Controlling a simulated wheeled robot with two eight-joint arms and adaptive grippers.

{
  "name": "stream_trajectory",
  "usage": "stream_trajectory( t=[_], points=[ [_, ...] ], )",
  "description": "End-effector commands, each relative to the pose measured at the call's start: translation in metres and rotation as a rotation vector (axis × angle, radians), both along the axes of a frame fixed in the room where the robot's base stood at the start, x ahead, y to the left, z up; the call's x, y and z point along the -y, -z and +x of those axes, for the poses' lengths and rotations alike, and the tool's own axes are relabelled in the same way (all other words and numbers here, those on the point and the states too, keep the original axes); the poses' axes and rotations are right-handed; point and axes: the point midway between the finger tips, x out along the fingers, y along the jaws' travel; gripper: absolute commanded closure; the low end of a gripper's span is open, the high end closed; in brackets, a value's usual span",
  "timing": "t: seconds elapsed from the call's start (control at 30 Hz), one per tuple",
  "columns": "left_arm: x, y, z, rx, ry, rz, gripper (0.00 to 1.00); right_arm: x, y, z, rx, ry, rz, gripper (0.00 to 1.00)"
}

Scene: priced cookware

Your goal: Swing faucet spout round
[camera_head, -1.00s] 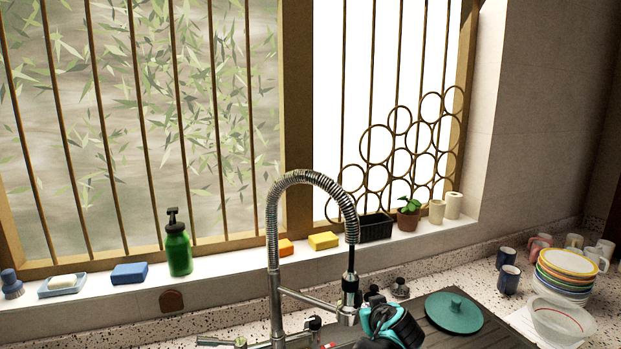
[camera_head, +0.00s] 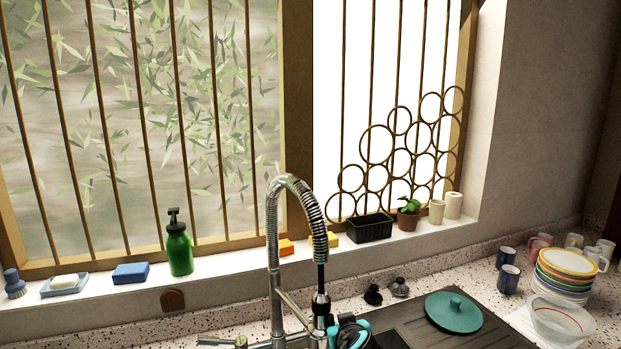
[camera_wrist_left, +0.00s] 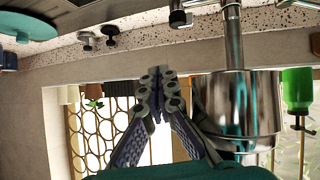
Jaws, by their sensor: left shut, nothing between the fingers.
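The metal faucet (camera_head: 273,255) with a coiled spring neck rises at the bottom middle of the head view. Its spout arches over to the right and toward me, and the spray head (camera_head: 321,303) hangs down. In the left wrist view a large shiny faucet part (camera_wrist_left: 237,105) stands just right of my fingers. My left gripper (camera_wrist_left: 160,82) is shut and empty, beside that metal part; whether they touch I cannot tell. In the head view its teal and black body (camera_head: 350,334) shows at the bottom edge, close right of the spray head. My right gripper is not in view.
A green soap bottle (camera_head: 179,248), sponges and a black planter (camera_head: 369,228) line the sill behind the faucet. A teal lid (camera_head: 453,312) lies on the drainboard to the right, with stacked bowls (camera_head: 565,270) and mugs beyond. Dark knobs (camera_head: 373,295) stand behind the spout.

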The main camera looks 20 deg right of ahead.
Motion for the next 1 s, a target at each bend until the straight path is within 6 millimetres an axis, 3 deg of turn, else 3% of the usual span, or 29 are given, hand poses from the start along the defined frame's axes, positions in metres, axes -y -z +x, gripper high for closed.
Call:
stream_trajectory(
  t=[0.03, 0.27, 0.7, 1.0],
  points=[
    [0.001, 0.003, -0.005, 0.000, 0.007, 0.002, 1.00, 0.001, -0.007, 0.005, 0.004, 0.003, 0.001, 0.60],
    [0.003, 0.004, -0.008, -0.001, 0.012, -0.001, 1.00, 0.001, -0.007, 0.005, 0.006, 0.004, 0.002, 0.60],
    [-0.054, 0.003, -0.010, -0.002, 0.012, -0.004, 1.00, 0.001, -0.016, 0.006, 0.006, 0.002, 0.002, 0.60],
    [-0.062, 0.003, -0.009, -0.001, 0.011, -0.004, 1.00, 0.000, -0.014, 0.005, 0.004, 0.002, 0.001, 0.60]
  ],
)
